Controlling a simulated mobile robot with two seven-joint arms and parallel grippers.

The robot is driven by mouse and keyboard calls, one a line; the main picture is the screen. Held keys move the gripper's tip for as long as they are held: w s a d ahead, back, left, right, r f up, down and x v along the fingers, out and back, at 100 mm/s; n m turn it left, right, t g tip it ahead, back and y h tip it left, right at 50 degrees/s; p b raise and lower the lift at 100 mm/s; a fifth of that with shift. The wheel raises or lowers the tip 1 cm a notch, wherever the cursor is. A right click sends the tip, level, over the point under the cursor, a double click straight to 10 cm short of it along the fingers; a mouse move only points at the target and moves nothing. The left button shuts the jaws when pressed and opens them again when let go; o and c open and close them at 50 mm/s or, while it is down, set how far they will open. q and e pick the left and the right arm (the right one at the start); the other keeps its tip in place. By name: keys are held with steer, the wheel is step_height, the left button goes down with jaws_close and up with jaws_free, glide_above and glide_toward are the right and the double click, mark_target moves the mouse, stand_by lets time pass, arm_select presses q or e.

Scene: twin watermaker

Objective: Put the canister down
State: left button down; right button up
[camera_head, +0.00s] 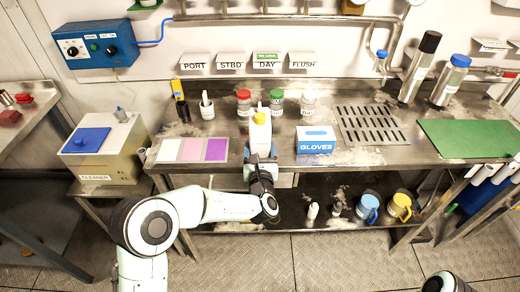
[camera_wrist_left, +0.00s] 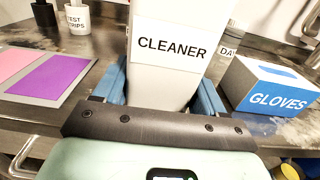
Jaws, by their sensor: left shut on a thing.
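The canister (camera_head: 260,137) is white with a yellow cap and stands upright at the front edge of the metal bench (camera_head: 375,155). In the left wrist view its label reads CLEANER (camera_wrist_left: 172,55). My left gripper (camera_head: 261,163) is shut on the canister, with a blue finger on each side of it. Whether the canister's base touches the bench is hidden by the gripper. My right gripper is not in view; only a bit of what may be my right arm shows at the bottom right.
A GLOVES box (camera_head: 316,146) stands right of the canister, and a colour card (camera_head: 193,150) lies to the left. Bottles with red (camera_head: 243,103) and green (camera_head: 276,102) caps stand behind. A box with a blue lid, marked CLEANER (camera_head: 100,155), is at left. A slotted drain (camera_head: 370,124) and green mat (camera_head: 465,138) lie right.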

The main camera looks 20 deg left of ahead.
arm_select(q)
steer(key=shift+r, duration=0.1)
steer(key=shift+c, duration=1.6)
jaws_free()
steer(key=shift+f, duration=0.2)
steer(key=shift+o, duration=1.2)
steer(key=shift+r, duration=0.1)
